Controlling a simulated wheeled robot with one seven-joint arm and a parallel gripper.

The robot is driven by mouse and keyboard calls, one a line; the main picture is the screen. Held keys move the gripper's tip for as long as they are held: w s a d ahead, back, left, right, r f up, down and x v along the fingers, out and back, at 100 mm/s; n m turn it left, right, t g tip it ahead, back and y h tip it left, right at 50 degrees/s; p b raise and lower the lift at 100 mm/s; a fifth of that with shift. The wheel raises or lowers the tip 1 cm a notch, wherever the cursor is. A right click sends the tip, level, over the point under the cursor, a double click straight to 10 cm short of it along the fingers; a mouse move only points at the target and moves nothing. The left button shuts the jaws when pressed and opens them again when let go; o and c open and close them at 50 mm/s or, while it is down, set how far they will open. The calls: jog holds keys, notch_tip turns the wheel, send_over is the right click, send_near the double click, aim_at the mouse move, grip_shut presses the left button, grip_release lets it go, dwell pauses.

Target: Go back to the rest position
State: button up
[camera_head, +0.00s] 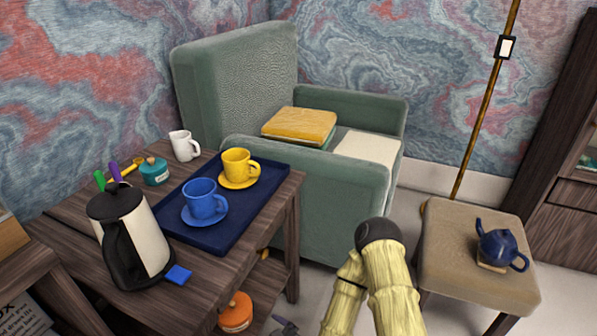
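My arm shows at the bottom centre as pale yellow links that bend at a dark round joint. Its end runs out of the bottom of the picture, and I cannot see my gripper there. A small dark grey shape (284,326) shows at the bottom edge left of my arm; I cannot tell what it is. My arm stands in front of the green armchair (335,195) and left of the beige stool (470,285).
The wooden table (225,285) holds a blue tray (262,200) with a blue cup (204,200) and a yellow cup (238,163) on saucers, a kettle (145,235), a white mug (184,146) and a teal pot (154,171). A blue teapot (497,245) sits on the stool. An orange pot (236,312) is below the table.

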jog(key=w+d+r+n+g+h+p, duration=0.4)
jog(key=d+r+n+h+p, duration=0.15)
jog(key=d+r+n, duration=0.95)
jog(key=s+d+r+n+g+h+p, duration=0.1)
jog(key=s+d+r+n+h+p, duration=0.25)
jog(key=r, duration=0.65)
jog(key=s+d+r+n+g+p, duration=0.1)
jog(key=s+d+r+n+p, duration=0.1)
jog(key=s+d+r+n, duration=0.5)
notch_tip(320, 180, up, 40)
jog(key=w+a+m+p, duration=0.1)
jog(key=w+m+p, duration=0.1)
jog(key=p, duration=3.6)
jog(key=shift+w+a+r, duration=0.15)
jog(key=shift+w+r, duration=0.05)
jog(key=shift+w, duration=0.2)
